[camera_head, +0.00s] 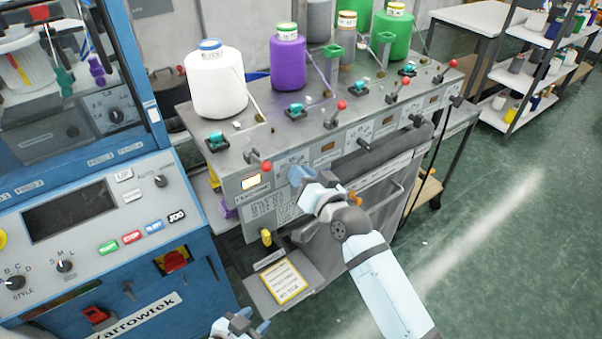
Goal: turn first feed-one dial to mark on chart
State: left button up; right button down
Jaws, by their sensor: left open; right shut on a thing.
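My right gripper (300,178) is at the front panel of the grey yarn-feed unit (345,130), at the unit's near left end. Its blue-tipped fingers are closed on the first feed-one dial, which they hide, so I cannot read its pointer. Further black dials stick out to the right, one at the second station (364,144) and one at the third (417,121). A yellow-framed chart (284,281) lies on a low ledge below the panel; its print is too small to read. My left gripper (242,325) is open and empty at the bottom edge, partly cut off.
A white yarn cone (215,85) and a purple one (288,63) stand on the unit. Red-knobbed levers (266,167) line its front edge. A blue control machine (110,235) stands close on the left. Green floor (480,230) is open to the right.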

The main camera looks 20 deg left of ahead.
jog(key=shift+m, duration=0.9)
jog(key=c, duration=1.1)
grip_release()
jog(key=b+v, duration=0.1)
jog(key=v, duration=1.2)
jog(key=shift+s+d+b, duration=0.2)
jog(key=shift+d+b, duration=0.15)
jog(key=shift+b, duration=0.05)
